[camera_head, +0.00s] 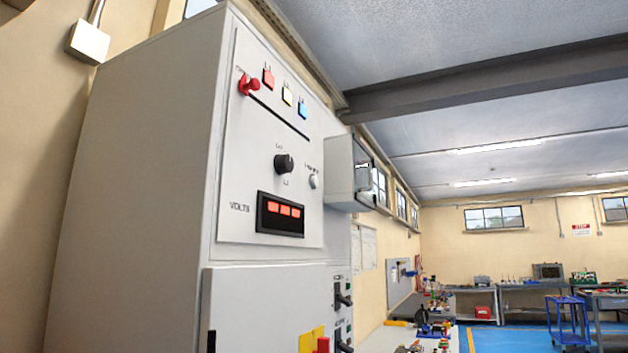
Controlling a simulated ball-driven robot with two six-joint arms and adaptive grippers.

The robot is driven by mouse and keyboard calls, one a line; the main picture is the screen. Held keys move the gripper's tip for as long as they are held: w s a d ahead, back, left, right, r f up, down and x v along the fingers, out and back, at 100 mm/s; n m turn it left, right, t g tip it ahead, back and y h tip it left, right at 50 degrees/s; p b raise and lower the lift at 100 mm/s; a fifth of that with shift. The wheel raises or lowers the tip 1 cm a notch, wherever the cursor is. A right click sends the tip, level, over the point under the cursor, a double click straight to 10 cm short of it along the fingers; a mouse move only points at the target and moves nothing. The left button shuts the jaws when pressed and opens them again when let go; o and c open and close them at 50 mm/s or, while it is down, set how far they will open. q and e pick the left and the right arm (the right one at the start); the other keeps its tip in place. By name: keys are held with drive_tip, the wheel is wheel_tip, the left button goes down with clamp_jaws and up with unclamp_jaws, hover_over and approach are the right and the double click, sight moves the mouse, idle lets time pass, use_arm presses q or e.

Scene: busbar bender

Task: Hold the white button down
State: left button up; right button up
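The white button (314,181) is a small round knob on the front panel of a tall grey cabinet (140,170). It sits to the right of a black rotary knob (284,163) and above right of a lit red display marked VOLTS (280,215). Small lettering above the button is too small to read. Nothing touches the button. Neither of my grippers shows in the head view.
A grey box (347,175) juts out just right of the button. Black switches (343,296) are below. Workbenches and a blue cart (567,320) stand far right.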

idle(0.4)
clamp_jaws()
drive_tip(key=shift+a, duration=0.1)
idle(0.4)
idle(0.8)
